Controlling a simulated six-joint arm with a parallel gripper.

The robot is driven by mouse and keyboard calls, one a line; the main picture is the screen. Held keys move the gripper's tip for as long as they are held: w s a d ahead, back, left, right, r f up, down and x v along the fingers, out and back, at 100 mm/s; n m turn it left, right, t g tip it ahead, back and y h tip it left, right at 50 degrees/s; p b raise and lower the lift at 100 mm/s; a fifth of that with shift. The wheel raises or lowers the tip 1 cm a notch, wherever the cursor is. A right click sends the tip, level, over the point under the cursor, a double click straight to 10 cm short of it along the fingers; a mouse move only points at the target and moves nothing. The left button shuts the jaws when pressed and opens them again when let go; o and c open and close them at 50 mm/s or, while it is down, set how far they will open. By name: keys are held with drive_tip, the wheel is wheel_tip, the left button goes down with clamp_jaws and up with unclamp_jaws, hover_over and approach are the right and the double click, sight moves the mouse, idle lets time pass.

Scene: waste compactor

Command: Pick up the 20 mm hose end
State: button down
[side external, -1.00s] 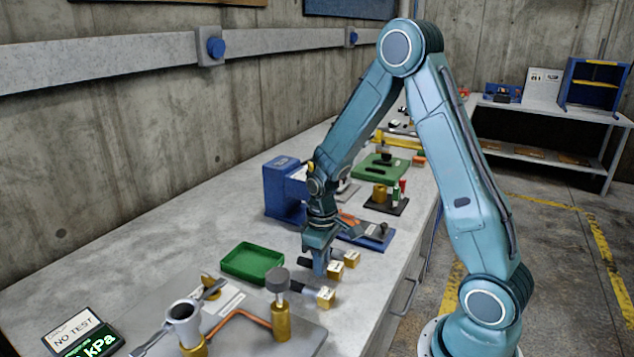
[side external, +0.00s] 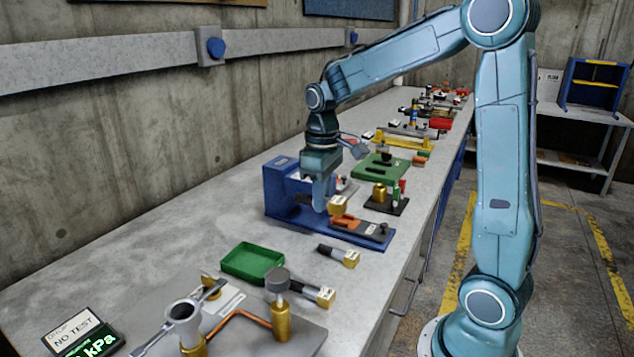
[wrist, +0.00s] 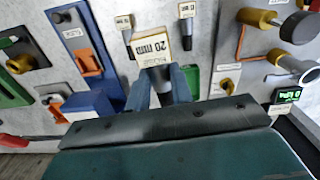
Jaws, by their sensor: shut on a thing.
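My gripper (side external: 323,200) is shut on the 20 mm hose end (side external: 338,206), a dark hose piece with a brass block. It is held above the bench, in front of the blue machine. In the wrist view the label "20 mm" shows on the hose end (wrist: 153,45), between and beyond my gripper's fingers (wrist: 161,90). The fingers hide part of the hose. Two other hose ends with brass blocks lie on the bench, one farther back (side external: 349,257) and one nearer (side external: 325,296).
The blue machine (side external: 277,190) and its blue base with an orange part (side external: 345,222) stand close by the held piece. A green tray (side external: 252,262) lies left of the loose hose ends. A plate with brass fittings (side external: 281,320) is at the front. The bench left of the tray is clear.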

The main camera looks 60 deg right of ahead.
drive_tip(key=shift+r, duration=0.6)
